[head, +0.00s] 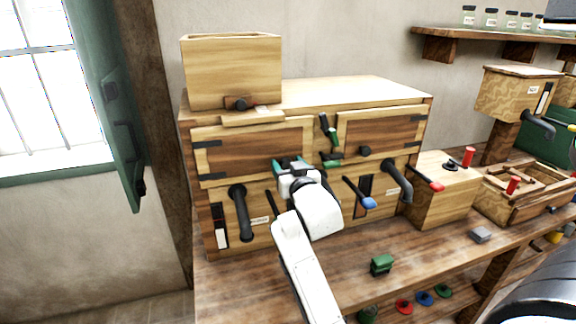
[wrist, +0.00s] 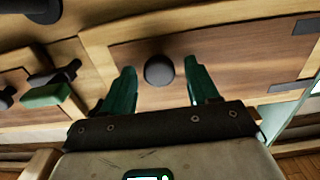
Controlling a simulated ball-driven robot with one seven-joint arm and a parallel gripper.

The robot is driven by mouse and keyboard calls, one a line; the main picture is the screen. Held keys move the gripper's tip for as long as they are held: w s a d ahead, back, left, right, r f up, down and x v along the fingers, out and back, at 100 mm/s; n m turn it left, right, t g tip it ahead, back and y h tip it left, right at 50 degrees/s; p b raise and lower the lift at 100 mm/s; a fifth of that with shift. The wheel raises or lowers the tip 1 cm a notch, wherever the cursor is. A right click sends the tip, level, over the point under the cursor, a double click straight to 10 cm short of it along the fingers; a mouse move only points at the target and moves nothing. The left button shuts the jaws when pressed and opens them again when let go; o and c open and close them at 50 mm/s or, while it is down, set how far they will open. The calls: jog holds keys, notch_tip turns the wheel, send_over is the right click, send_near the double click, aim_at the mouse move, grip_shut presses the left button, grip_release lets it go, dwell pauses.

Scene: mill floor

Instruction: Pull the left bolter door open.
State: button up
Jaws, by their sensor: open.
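The left bolter door (head: 255,150) is a dark wood panel in a pale frame with black hinge straps on its left side. It looks shut. It also shows upside down in the wrist view (wrist: 240,62), with the straps at the right. Its round black knob (wrist: 159,70) is hidden behind my gripper in the head view. My gripper (head: 290,163) is in front of the door's lower right part. In the wrist view its two green fingers (wrist: 159,80) are open, one on each side of the knob, with a gap on both sides.
The right door (head: 385,135), with a black knob (head: 365,151), looks shut. Green-handled levers (head: 331,135) sit between the doors. Below, black pipes (head: 239,213) and a blue-tipped lever (head: 362,196) stick out. A green block (head: 382,265) lies on the bench.

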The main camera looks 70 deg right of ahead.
jog(key=shift+c, duration=0.2)
grip_shut()
dwell(0.3)
